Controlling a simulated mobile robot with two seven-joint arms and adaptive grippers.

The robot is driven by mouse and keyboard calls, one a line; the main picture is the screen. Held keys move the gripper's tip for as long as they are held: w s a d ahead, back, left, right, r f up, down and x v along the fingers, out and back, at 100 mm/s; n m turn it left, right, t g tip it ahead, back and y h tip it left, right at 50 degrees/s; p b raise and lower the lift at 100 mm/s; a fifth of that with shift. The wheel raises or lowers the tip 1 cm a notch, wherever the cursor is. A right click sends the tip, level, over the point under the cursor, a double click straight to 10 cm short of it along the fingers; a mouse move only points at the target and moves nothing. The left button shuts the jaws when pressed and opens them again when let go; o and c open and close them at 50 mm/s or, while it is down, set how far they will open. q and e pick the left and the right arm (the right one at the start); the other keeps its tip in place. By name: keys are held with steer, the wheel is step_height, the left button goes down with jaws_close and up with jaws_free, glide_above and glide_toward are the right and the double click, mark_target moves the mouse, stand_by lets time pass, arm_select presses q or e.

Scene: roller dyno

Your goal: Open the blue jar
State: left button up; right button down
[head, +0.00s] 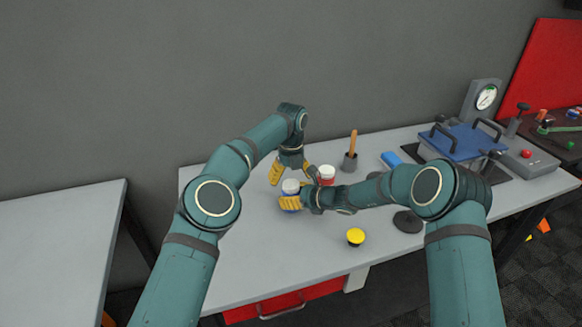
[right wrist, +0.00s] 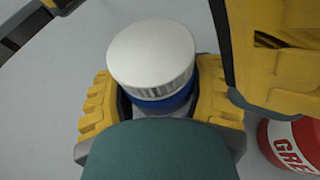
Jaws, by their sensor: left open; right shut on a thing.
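The blue jar with a white lid (head: 291,186) stands on the grey bench. In the right wrist view its ribbed white lid (right wrist: 150,52) sits on the jar, with a blue band (right wrist: 165,103) below it. My right gripper (head: 289,203) is shut on the blue jar, its yellow fingers on both sides of the body below the lid. My left gripper (head: 292,177) is open, pointing down just behind and above the jar. One of its yellow fingers (right wrist: 285,65) shows close beside the lid in the right wrist view. Much of the jar body is hidden.
A red jar with a white lid (head: 327,173) stands close right of my left gripper. A yellow-topped item (head: 356,237) sits near the front edge. Behind are a grey holder with a wooden handle (head: 350,160), a blue block (head: 391,159) and a blue press (head: 466,143). The bench's left part is clear.

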arm_select(q)
steer(key=shift+f, duration=1.2)
steer(key=shift+c, duration=0.3)
steer(key=c, duration=1.2)
steer(key=shift+n, duration=1.7)
steer(key=shift+c, duration=0.2)
steer(key=o, duration=1.3)
steer(key=shift+c, duration=0.2)
steer(key=shift+r, duration=0.1)
